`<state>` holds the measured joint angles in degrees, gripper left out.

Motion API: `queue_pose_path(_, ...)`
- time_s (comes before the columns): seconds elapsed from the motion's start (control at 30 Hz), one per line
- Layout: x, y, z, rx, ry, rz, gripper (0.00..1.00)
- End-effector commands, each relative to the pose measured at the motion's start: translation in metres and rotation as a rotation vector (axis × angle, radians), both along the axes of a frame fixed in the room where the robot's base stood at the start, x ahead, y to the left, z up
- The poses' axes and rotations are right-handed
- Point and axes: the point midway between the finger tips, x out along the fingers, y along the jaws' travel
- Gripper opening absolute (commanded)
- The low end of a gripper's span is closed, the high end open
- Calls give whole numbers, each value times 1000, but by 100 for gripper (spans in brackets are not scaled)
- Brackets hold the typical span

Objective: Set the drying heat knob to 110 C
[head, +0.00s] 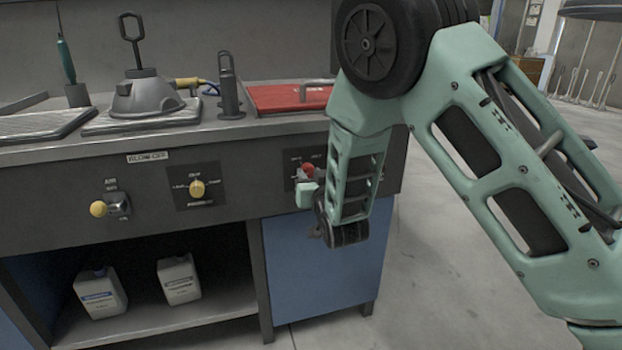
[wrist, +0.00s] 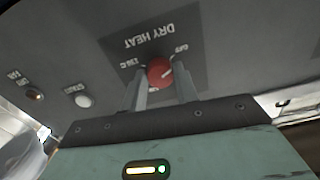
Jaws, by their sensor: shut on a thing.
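The red drying heat knob (wrist: 159,71) sits on a dark plate (wrist: 186,27) marked DRY HEAT, upside down in the wrist view. A pale mark on the knob slants toward the right, on the side of the OFF label. Other small labels around it are hard to read. My gripper (wrist: 161,77) has a finger on each side of the knob and is shut on it. In the head view the red knob (head: 308,169) shows at the panel's right end. My wrist hides part of its plate, and the fingers are mostly hidden there.
A yellow knob (head: 198,188) and a yellow-ended lever (head: 98,209) are on the panel to the left. A START button (wrist: 83,101) is near the plate. A red tray (head: 285,98) lies above on the worktop. Floor is clear to the right.

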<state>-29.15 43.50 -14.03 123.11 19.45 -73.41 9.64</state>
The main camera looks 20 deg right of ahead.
Motion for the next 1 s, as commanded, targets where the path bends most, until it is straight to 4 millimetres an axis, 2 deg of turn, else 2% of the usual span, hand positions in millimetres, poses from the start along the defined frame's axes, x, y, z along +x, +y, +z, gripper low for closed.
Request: queue_pose_path(1.0,0,0,-2,918,-2,-1,7)
